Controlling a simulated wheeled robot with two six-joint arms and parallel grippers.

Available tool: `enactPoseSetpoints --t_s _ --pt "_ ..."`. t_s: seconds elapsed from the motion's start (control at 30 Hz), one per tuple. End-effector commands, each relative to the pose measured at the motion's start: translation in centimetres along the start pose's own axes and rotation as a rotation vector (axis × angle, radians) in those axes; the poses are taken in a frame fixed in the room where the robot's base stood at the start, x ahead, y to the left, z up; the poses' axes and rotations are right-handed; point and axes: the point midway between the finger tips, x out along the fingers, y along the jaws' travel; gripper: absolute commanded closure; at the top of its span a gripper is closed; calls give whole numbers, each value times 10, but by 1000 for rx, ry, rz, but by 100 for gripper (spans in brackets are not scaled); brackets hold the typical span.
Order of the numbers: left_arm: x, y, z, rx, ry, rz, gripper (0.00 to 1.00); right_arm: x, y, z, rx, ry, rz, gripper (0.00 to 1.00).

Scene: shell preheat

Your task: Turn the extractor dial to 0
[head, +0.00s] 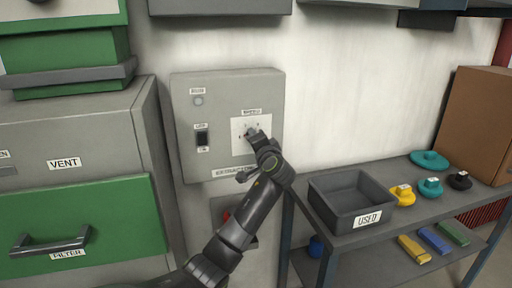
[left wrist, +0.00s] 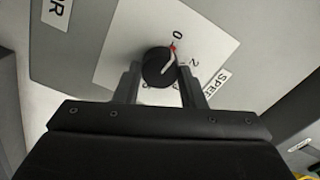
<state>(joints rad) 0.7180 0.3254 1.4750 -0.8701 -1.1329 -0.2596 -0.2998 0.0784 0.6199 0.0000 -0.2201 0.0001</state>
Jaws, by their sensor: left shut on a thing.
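The extractor box (head: 222,92) is a grey wall panel. Its white dial plate (head: 237,149) carries the dial, mostly hidden behind my gripper in the head view. My right gripper is not in view.
A rocker switch (head: 202,138) and a round lamp (head: 198,101) are on the box's left part. Below right, a table holds a dark bin marked USED (head: 325,190) and several coloured knobs. A green FILTER drawer (head: 110,218) is at left.

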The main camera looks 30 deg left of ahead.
Motion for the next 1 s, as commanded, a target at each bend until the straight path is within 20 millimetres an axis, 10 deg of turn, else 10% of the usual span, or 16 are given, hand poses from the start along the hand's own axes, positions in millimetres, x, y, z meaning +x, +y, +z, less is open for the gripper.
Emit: enactPoseSetpoints --t_s 0.8,0.83,1.0 --pt "0 2 1 -123 -4 6 86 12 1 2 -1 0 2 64" --pt "0 2 1 -123 -4 6 62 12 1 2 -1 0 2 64" --pt "0 2 1 -123 -3 4 42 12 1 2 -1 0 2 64"
